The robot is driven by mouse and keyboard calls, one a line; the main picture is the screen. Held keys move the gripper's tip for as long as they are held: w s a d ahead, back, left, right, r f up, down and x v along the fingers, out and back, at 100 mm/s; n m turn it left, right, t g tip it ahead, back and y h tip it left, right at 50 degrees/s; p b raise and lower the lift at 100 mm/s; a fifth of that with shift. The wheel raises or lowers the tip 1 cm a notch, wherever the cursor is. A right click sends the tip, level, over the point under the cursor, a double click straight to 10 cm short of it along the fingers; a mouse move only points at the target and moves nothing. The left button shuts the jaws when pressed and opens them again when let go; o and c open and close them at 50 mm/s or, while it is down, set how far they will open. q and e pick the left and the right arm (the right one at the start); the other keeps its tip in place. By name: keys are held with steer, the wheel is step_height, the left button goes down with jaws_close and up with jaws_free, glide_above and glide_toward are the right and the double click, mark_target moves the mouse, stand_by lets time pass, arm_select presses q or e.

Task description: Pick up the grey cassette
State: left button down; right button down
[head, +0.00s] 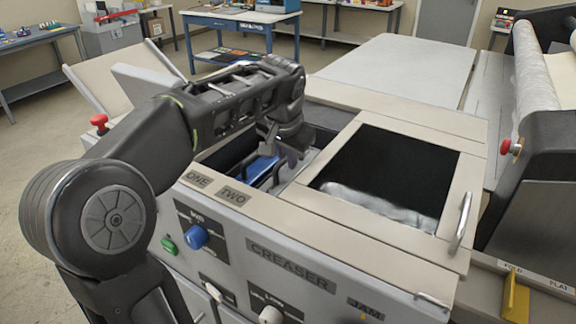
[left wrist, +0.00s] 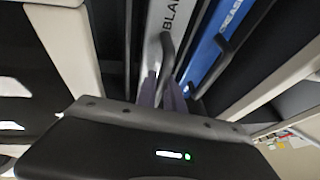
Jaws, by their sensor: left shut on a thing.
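The grey cassette (left wrist: 156,22) shows in the left wrist view as a grey bar with letters starting "BLA" and a black handle (left wrist: 167,58). My left gripper (left wrist: 164,92) is shut on this handle, its two fingers close on either side. In the head view the left gripper (head: 288,160) reaches down into the open bay of the creaser, and the arm hides much of the bay. A blue cassette (left wrist: 213,48) with its own black handle stands beside the grey one, to its right in the wrist view; it also shows in the head view (head: 262,168). My right gripper is not in view.
The creaser's front panel (head: 290,268) carries knobs and labels ONE and TWO. A framed dark window (head: 385,175) with a handle lies right of the bay. A red button (head: 99,121) stands at left. A roll machine (head: 540,150) stands at right; a blue table (head: 240,22) is behind.

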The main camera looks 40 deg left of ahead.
arm_select(q)
step_height(320, 180, up, 16)
steer(key=p, duration=0.4)
steer(key=shift+p, duration=0.35)
steer(key=shift+f, duration=0.2)
